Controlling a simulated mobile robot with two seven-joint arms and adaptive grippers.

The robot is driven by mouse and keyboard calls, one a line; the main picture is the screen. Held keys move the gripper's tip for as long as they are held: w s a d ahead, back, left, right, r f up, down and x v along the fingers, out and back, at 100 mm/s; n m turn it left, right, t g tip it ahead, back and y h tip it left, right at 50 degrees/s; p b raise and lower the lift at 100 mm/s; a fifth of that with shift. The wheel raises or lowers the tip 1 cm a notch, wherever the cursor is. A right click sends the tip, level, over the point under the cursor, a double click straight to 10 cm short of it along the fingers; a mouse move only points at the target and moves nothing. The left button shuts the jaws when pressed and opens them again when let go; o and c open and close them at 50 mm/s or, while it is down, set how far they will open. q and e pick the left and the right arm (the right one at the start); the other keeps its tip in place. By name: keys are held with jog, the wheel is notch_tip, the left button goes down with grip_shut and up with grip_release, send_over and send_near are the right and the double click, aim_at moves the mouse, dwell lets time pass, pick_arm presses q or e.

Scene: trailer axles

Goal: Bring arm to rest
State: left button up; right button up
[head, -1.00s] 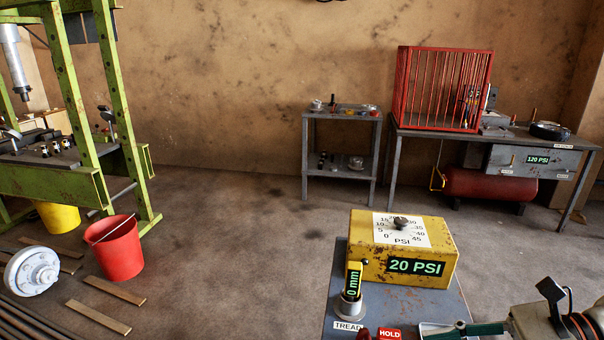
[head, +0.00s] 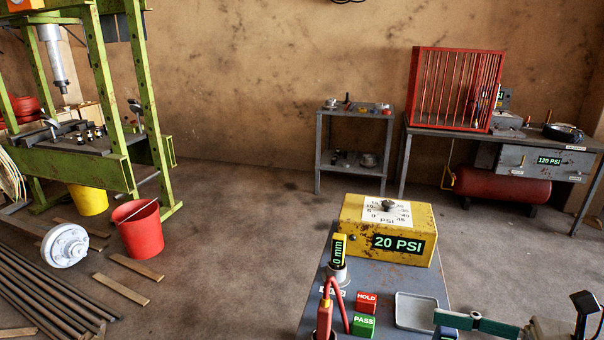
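My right arm comes in at the bottom right corner of the head view, with a pale wrist part and a black piece on top. The lower part is cut off by the frame, so I cannot tell whether the fingers are apart. I see nothing clearly held. My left arm and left gripper are out of view.
A grey bench (head: 366,280) in front bears a yellow 20 PSI box (head: 355,222), a tread gauge (head: 338,260), a red HOLD button (head: 367,302) and a green PASS button (head: 363,326).

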jog(key=w+d+r+m+t+h, duration=0.1)
jog(key=w+d+m+t+h, duration=0.35)
jog(key=m+t, duration=0.4)
jog(key=w+d+r+m+t+h, duration=0.1)
jog(key=w+d+m+t+h, duration=0.3)
jog(key=m, duration=0.8)
jog(key=s+d+f+m+g+h, duration=0.3)
jog(key=d+f+m+h, duration=0.1)
jog(key=f+m+h, duration=0.3)
jog(key=s+d+f+m+g+h, duration=0.3)
jog(key=d+f+m+h, duration=0.15)
jog(key=f+m, duration=0.35)
jog(key=s+a+f+m+g, duration=0.35)
jog(key=s+f+g, duration=0.35)
jog(key=s+f, duration=0.7)
pick_arm(q)
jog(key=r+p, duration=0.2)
jog(key=p, duration=0.1)
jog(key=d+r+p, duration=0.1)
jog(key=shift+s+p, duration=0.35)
pick_arm(e)
jog(key=w+a+f+m+t+y, duration=0.2)
jog(key=a+f+y, duration=0.1)
jog(key=a, duration=0.5)
jog(key=w+a+f+m+t+y, duration=0.1)
jog(key=a+f+m+t+y, duration=0.1)
jog(key=a+f+y, duration=0.2)
jog(key=a, duration=0.3)
jog(key=shift+w+a+f, duration=0.35)
jog(key=shift+w+a, duration=0.05)
